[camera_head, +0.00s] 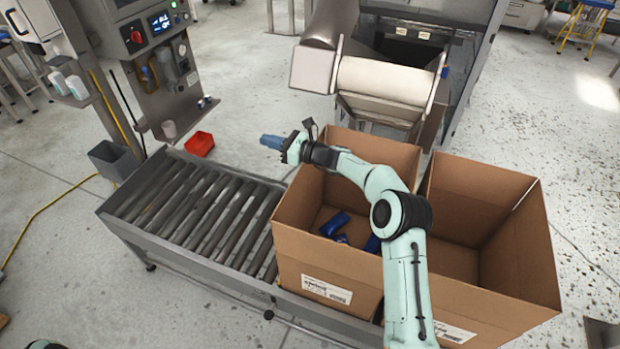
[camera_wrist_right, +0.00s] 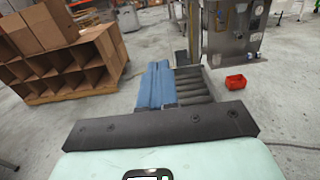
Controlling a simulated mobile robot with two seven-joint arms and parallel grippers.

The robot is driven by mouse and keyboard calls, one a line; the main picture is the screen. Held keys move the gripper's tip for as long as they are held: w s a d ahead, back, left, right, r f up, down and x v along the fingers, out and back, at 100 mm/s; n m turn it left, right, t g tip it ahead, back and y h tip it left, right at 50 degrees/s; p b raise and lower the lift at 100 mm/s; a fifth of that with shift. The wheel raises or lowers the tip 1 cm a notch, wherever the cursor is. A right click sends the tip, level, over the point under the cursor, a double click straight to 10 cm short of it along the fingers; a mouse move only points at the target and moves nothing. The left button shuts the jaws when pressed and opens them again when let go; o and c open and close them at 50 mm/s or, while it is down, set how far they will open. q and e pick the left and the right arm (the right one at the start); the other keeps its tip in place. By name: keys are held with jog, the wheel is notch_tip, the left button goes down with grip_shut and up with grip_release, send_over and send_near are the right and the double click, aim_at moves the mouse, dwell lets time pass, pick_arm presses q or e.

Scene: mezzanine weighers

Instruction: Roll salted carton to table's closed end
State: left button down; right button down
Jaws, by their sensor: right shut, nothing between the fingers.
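Two open brown cartons stand side by side on the roller table (camera_head: 122,228). The left carton (camera_head: 305,262) has a white label and holds several blue packets (camera_head: 335,223). The right carton (camera_head: 535,262) also has a label, and its visible inside looks empty. I cannot read which is salted. My right arm crosses over the left carton. My right gripper (camera_head: 268,142) is above the left carton's far left corner, over the table's far edge. Its blue fingers are shut and empty; they also show in the right wrist view (camera_wrist_right: 156,86). My left gripper is not in view.
Bare rollers (camera_head: 200,205) lie left of the cartons. A metal chute (camera_head: 385,80) stands behind the cartons. A control post (camera_head: 150,60), a grey bin (camera_head: 112,160) and a red bin (camera_head: 200,143) are behind the table. Shelving (camera_wrist_right: 75,65) shows in the right wrist view.

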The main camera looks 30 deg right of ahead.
send_over(300, 172)
jog(key=v, duration=0.4)
notch_tip(300, 172, down, 10)
jog(key=shift+f, duration=0.1)
jog(key=shift+w+a+r, duration=0.15)
jog(key=shift+w+r, duration=0.1)
jog(key=shift+r, duration=0.05)
jog(key=shift+w+a+f, duration=0.1)
jog(key=shift+w, duration=0.05)
